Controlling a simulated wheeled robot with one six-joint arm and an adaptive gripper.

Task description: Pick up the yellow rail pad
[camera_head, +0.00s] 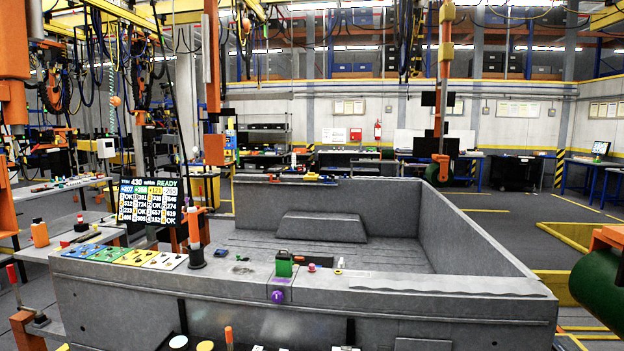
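The yellow rail pad (136,257) lies flat on the top of the grey bed's near rail (230,283), toward its left end. It sits in a row of flat pads, between a green pad (109,254) on its left and a whitish pad (165,260) on its right. A blue pad (82,250) is at the far left of the row. Small dark markings show on the pads. I cannot make out my gripper in this view.
A dark post with an orange top (195,240) stands just right of the pads. A display board (148,201) rises behind them. A green block (284,264) and small parts sit farther right on the rail. A large green cylinder (598,285) is at the right edge.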

